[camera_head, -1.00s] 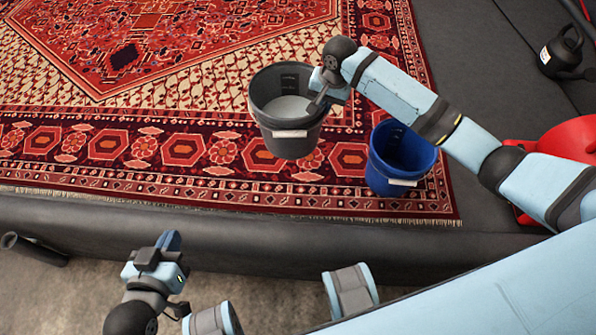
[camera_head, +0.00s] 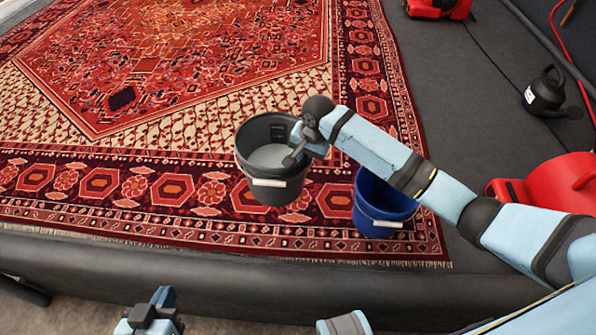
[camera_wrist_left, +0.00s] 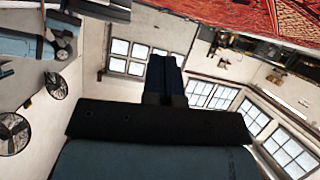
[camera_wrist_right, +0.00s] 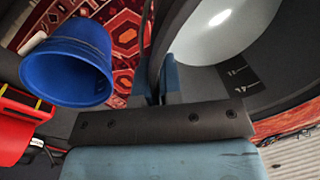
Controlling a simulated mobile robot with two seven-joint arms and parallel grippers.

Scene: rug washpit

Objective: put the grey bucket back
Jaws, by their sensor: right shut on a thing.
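The grey bucket (camera_head: 262,187) is upright over the red rug, with a pale content inside and a white label on its front. My right gripper (camera_head: 303,143) is shut on its rim at the right side. The right wrist view shows the bucket's wall (camera_wrist_right: 270,85) between the fingers (camera_wrist_right: 157,85) and a pale, shiny surface inside. I cannot tell whether its base touches the rug. My left gripper (camera_head: 160,298) is low at the bottom edge, away from the bucket. Its fingers (camera_wrist_left: 166,78) look together and empty.
A blue bucket (camera_head: 385,208) stands on the rug close to the right of the grey one. The patterned rug (camera_head: 130,190) lies on a dark surface. A red machine (camera_head: 550,185) and a black jug (camera_head: 545,95) are at right. The rug's left part is clear.

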